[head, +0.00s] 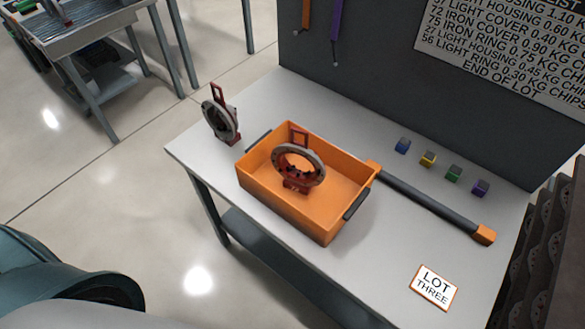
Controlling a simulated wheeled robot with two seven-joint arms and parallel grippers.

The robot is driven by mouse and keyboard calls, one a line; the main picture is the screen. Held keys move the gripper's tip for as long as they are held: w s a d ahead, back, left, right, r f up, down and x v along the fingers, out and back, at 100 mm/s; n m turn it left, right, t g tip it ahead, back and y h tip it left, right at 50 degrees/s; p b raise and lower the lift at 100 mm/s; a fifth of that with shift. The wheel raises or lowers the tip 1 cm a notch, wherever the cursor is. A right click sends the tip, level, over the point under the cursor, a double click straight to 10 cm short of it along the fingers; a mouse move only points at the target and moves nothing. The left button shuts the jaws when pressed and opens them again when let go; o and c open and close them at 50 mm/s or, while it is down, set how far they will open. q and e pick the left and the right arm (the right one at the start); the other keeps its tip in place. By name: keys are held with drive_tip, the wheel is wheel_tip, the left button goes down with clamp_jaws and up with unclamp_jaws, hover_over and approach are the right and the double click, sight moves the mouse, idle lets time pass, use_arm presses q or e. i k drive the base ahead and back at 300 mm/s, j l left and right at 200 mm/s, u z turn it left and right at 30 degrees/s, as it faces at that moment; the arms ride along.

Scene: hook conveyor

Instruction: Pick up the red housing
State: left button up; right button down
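Two round, ring-shaped parts in red and grey, each with a red square loop on top, match a red housing. One red housing (222,118) stands upright on the table's back left corner, outside the bin. The other red housing (290,172) stands upright inside the orange bin (284,214), near its middle. I cannot tell from the picture which one the task means. Neither of my grippers is in view.
The white table (393,268) carries a dark bar with orange ends (430,204), several small coloured cubes (428,159) and a "LOT THREE" card (434,287). A dark panel with a printed list (510,50) stands behind. The table's front right is mostly clear.

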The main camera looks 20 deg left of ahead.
sight(224, 112)
drive_tip(key=j+z, duration=0.1)
drive_tip(key=j, duration=0.3)
drive_tip(key=k+j+z, duration=0.1)
drive_tip(key=j, duration=0.35)
drive_tip(key=k+j+z, duration=0.1)
drive_tip(key=j, duration=0.3)
drive_tip(key=k+j+z, duration=0.1)
drive_tip(key=j, duration=0.3)
drive_tip(key=k+j+z, duration=0.1)
drive_tip(key=j, duration=0.3)
drive_tip(key=k+j+z, duration=0.1)
drive_tip(key=j, duration=0.3)
